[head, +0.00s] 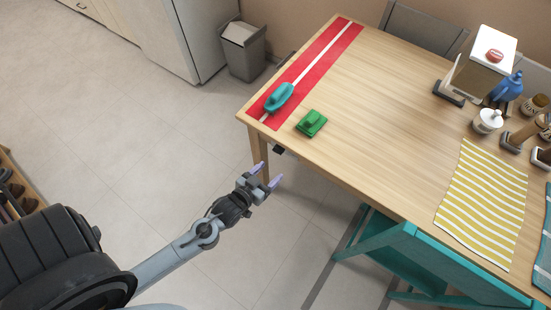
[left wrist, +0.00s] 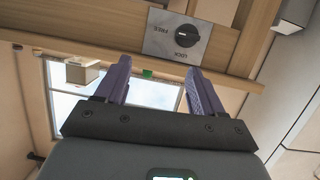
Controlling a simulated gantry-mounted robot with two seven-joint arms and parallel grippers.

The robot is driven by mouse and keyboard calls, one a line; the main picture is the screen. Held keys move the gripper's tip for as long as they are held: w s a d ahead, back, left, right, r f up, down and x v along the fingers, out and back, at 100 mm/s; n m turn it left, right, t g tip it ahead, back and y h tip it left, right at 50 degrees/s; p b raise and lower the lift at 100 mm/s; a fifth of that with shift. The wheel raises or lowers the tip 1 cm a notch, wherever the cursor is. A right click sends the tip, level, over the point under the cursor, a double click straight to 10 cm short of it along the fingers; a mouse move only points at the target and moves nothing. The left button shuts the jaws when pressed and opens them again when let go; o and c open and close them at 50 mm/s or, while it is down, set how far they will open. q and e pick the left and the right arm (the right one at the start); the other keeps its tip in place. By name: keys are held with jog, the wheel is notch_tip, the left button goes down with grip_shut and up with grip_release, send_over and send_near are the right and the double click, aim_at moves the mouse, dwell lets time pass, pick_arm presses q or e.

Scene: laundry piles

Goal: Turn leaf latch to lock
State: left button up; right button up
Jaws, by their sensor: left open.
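The plate sits on a wooden part of the table in the left wrist view. In the head view a small dark piece (head: 278,149) shows under the table's near left edge, probably the latch. My left gripper (head: 267,175) is open and empty, below and in front of that edge. Its purple fingers (left wrist: 158,70) point toward the plate, apart from it, with the knob toward the right finger. My right gripper is not in view.
The wooden table (head: 375,120) carries a red runner (head: 318,62), a teal object (head: 278,97), a green object (head: 311,123) and a striped cloth (head: 484,200). A teal chair (head: 410,250) stands at the near side. A grey bin (head: 243,52) stands behind. The floor around my left arm is clear.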

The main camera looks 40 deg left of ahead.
aim_at(276, 152)
pick_arm(q)
jog(key=a+f+t+y+b, duration=0.1)
jog(key=a+f+t+b, duration=0.15)
jog(key=a+f, duration=0.2)
jog(key=shift+t, duration=0.55)
jog(key=w, duration=0.3)
jog(key=w+b, duration=0.1)
jog(key=w, duration=0.5)
jog(key=shift+w+a+f+b, duration=0.3)
jog(key=shift+f+b, duration=0.05)
jog(key=shift+b, duration=0.05)
jog(key=c, duration=1.1)
jog(key=shift+o, duration=0.2)
